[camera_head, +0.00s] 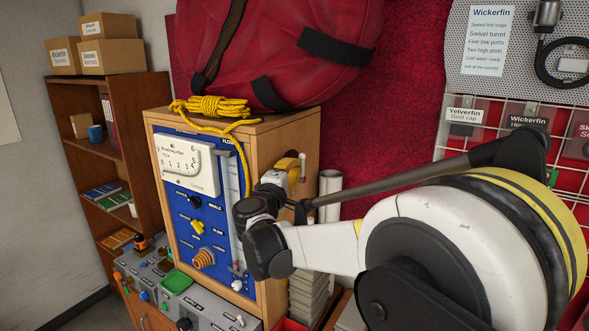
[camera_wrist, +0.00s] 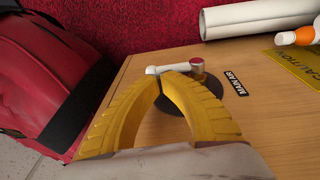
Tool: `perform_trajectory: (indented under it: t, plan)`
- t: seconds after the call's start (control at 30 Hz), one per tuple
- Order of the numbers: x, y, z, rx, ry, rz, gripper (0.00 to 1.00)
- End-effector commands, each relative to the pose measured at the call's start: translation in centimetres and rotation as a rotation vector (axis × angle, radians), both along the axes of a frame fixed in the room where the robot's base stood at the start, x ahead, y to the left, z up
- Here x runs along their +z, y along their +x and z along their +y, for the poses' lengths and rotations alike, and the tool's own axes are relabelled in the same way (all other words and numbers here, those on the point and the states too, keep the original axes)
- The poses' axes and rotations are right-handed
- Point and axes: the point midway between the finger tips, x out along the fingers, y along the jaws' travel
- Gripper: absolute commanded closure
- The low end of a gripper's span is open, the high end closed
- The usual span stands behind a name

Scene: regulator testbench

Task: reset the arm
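My arm (camera_head: 400,235) reaches from the right to the side of the wooden test cabinet. My gripper (camera_head: 293,166) is at that side panel, its yellow fingers partly hidden by my wrist. In the wrist view the two yellow fingers of my gripper (camera_wrist: 162,75) curve together, with their tips meeting. Just beyond the tips is a white lever (camera_wrist: 174,68) with a red end, over a black disc beside a "MAIN AIR" label (camera_wrist: 236,80). The fingertips overlap the lever in the picture; I cannot tell whether they touch it.
The wooden cabinet (camera_head: 280,132) has a blue panel with a gauge (camera_head: 188,165). A red bag (camera_head: 275,45) and coiled yellow rope (camera_head: 212,106) lie on top. Grey control boxes (camera_head: 205,305) stand below. A shelf (camera_head: 100,160) is left; a wire rack (camera_head: 505,110) is right.

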Motion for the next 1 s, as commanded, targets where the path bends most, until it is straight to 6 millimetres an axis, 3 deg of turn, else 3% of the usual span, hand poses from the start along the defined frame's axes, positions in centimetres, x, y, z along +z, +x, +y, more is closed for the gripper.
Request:
perform_trajectory:
  t: [0.3,0.57,0.67,0.77,0.9,1.0]
  plan:
    - [0.0,-6.6,2.8,0.003,0.001,0.000,1.00]
    - [-0.2,-9.4,3.5,-0.004,0.008,0.004,1.00]
    - [-1.9,-10.2,1.3,-0.026,0.056,0.038,1.00]
    - [-5.8,-11.8,-3.2,-0.075,0.168,0.110,1.00]
    - [-13.8,-16.7,-10.7,-0.168,0.415,0.239,1.00]
    - [-20.0,-21.4,-14.5,-0.232,0.612,0.319,1.00]
